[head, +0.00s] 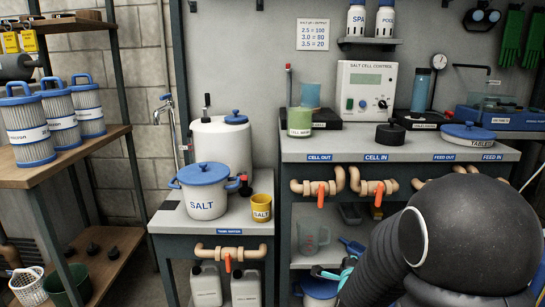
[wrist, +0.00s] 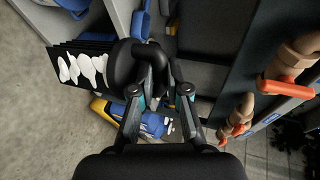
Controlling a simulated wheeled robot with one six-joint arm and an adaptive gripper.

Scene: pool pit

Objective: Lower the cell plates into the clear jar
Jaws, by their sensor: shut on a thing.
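In the wrist view my gripper (wrist: 161,92) is shut on the black rounded head of the cell plates (wrist: 82,64). The plates are dark and thin, with white crust along them, and extend to the left of the fingers. In the head view my black arm reaches low at the right, and the plates cannot be made out there. A see-through jar (head: 310,93) with a bluish tint shows on the counter, with a green labelled container (head: 299,121) overlapping its lower part. I cannot tell for sure whether this is the clear jar.
The white salt cell control box (head: 372,90), a black round cap (head: 390,134) and a white tub with a blue lid (head: 467,134) stand on the counter. Pipes with orange valve handles (head: 320,196) stick out below its edge. A salt pot (head: 205,191) stands left.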

